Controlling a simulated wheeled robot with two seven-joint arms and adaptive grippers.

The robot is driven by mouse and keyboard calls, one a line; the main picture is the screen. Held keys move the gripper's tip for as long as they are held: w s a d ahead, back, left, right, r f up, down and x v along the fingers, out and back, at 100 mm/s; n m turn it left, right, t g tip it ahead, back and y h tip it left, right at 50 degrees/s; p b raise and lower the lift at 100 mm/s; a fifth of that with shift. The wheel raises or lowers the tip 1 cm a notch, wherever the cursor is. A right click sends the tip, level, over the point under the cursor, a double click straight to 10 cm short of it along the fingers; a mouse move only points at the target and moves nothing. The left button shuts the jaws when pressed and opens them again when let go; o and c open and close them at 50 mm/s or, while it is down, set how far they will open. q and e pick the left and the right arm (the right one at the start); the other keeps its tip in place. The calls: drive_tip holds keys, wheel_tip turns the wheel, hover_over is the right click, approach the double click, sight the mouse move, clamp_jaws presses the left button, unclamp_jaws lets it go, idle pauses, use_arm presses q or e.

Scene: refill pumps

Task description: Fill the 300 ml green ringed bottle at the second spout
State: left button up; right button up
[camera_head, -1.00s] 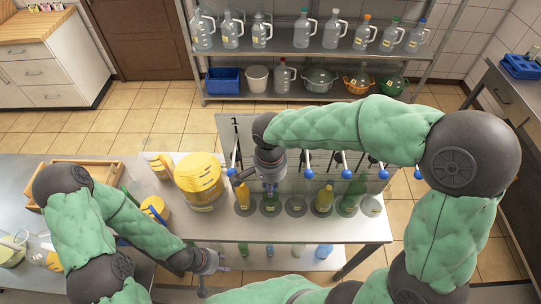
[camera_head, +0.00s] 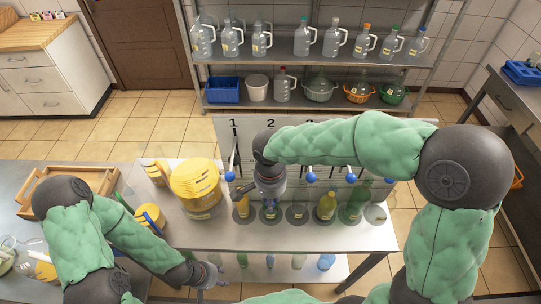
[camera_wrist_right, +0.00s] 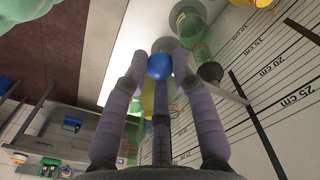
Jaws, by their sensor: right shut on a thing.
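A green bottle (camera_head: 268,213) stands upright on the pad under the second spout, partly below my right gripper. Its ring and fill level are too small to tell. My right gripper (camera_head: 270,190) is at the second pump position. In the right wrist view its fingers close around a blue ball knob (camera_wrist_right: 159,66), which the gripper hides in the head view. My left gripper (camera_head: 210,272) hangs low near the front edge of the table (camera_head: 180,222), away from the bottle. Its fingers are too small to read.
Blue knobs of the first (camera_head: 230,176) and third (camera_head: 311,177) pumps flank my right gripper. A large yellow container (camera_head: 196,188) stands left. A rear shelf (camera_head: 290,55) holds jugs.

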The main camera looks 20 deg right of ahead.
drive_tip(key=shift+f+b, duration=0.5)
drive_tip(key=shift+f, duration=0.05)
drive_tip(key=shift+r, duration=0.1)
idle(3.0)
wheel_tip(320, 180, up, 14)
drive_tip(key=p, duration=1)
drive_tip(key=o, duration=0.5)
drive_tip(key=shift+r, duration=0.3)
drive_tip(key=o, duration=0.5)
drive_tip(key=shift+f, duration=0.15)
